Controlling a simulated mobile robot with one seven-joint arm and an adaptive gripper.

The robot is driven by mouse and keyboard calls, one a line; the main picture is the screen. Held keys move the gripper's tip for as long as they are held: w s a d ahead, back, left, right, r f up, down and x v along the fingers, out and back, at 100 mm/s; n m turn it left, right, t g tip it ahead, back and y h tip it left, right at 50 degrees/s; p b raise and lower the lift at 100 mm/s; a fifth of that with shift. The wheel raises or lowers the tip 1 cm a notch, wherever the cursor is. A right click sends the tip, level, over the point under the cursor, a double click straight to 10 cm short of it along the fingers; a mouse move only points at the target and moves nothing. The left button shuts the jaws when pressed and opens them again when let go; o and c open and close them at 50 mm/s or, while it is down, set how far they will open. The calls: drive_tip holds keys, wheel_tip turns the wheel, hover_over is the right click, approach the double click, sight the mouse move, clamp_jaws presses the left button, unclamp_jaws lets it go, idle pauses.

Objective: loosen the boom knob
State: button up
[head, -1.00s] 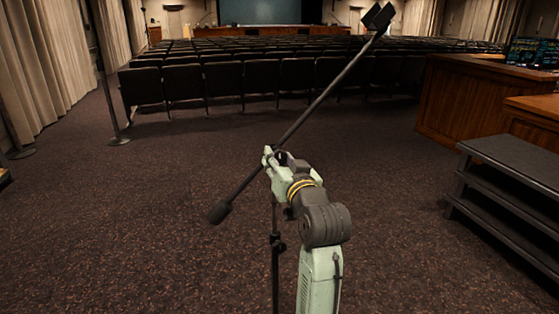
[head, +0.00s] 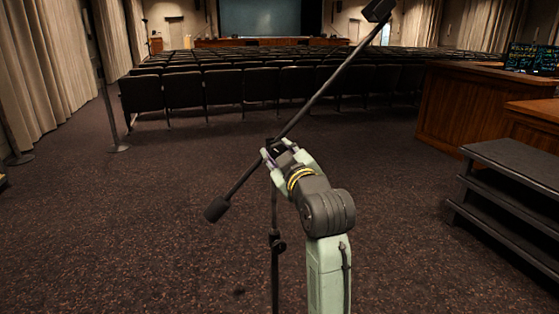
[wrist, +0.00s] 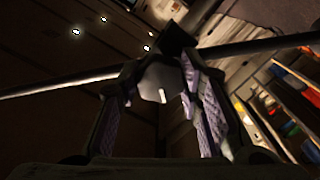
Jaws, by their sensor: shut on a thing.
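A dark boom (head: 330,88) slants across a thin upright stand (head: 275,265), with a counterweight (head: 217,209) at its lower left end. My gripper (head: 270,156) is at the joint where the boom crosses the stand, and it hides most of that joint in the head view. In the wrist view the boom knob (wrist: 160,84), a dark rounded piece with a pale mark, sits between the two purple-padded fingers. My gripper (wrist: 160,110) is shut on the knob. The boom (wrist: 255,45) runs behind it there.
Rows of dark seats (head: 240,86) stand behind the boom. A wooden desk (head: 455,112) and dark steps (head: 510,165) are at the right. A pale curtain (head: 40,80) and a post (head: 112,115) are at the left. The carpet around the stand is open.

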drive_tip(key=n+b, duration=0.2)
drive_tip(key=n, duration=0.2)
drive_tip(key=shift+f+n+b, duration=0.15)
drive_tip(key=shift+n+b, duration=1.15)
drive_tip(key=shift+n, duration=0.8)
drive_tip(key=o, duration=1.2)
drive_tip(key=v, duration=1.2)
